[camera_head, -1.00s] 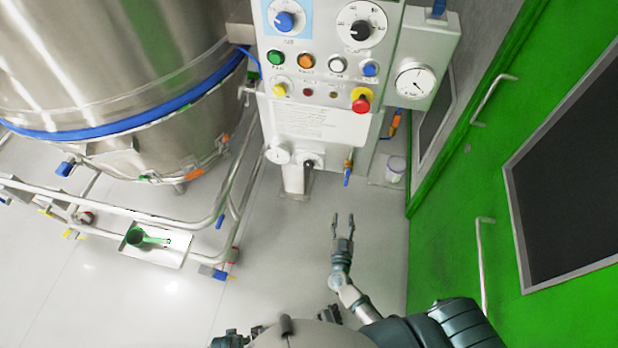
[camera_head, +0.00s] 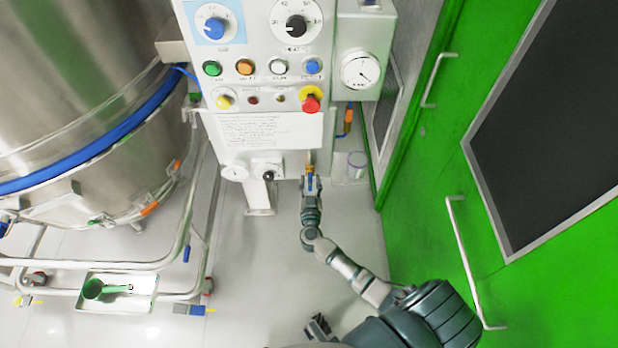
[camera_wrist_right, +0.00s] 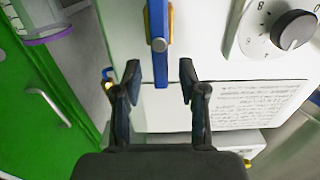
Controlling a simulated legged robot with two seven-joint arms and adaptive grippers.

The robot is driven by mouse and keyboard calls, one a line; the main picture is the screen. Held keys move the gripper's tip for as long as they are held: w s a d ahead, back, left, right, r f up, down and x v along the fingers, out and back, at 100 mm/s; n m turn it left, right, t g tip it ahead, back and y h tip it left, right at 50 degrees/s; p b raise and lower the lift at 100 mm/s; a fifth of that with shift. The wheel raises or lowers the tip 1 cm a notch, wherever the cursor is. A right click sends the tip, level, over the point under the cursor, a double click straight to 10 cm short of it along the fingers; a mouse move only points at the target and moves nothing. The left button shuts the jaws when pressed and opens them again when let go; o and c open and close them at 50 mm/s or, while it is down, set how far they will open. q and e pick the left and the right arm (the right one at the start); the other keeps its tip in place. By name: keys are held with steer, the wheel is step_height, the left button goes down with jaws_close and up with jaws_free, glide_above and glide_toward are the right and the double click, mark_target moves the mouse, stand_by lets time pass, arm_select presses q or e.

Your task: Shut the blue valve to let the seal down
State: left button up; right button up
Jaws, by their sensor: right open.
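The blue valve (camera_head: 310,170) is a small blue lever on a yellow fitting under the white control panel. In the right wrist view the blue lever (camera_wrist_right: 158,45) points straight down the picture, its end between my fingertips. My right gripper (camera_head: 311,184) is at the valve and hides part of it. In the wrist view the right gripper (camera_wrist_right: 160,72) is open, one finger on either side of the lever, with visible gaps. A dark part at the bottom of the head view may be my left gripper (camera_head: 318,327); its jaws are unclear.
The control panel (camera_head: 265,130) has knobs, buttons, a red stop button (camera_head: 311,100) and a gauge (camera_head: 361,71). A steel vessel with a blue band (camera_head: 100,150) stands on a tubular frame at left. A green door (camera_head: 430,185) is close at right. A white tub (camera_head: 356,165) stands beside the panel.

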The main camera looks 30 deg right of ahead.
arm_select(q)
steer(key=shift+r, duration=0.9)
arm_select(e)
steer(key=shift+x, duration=1.2)
steer(key=shift+a, duration=0.1)
jaws_close()
arm_select(q)
steer(key=shift+w, duration=0.1)
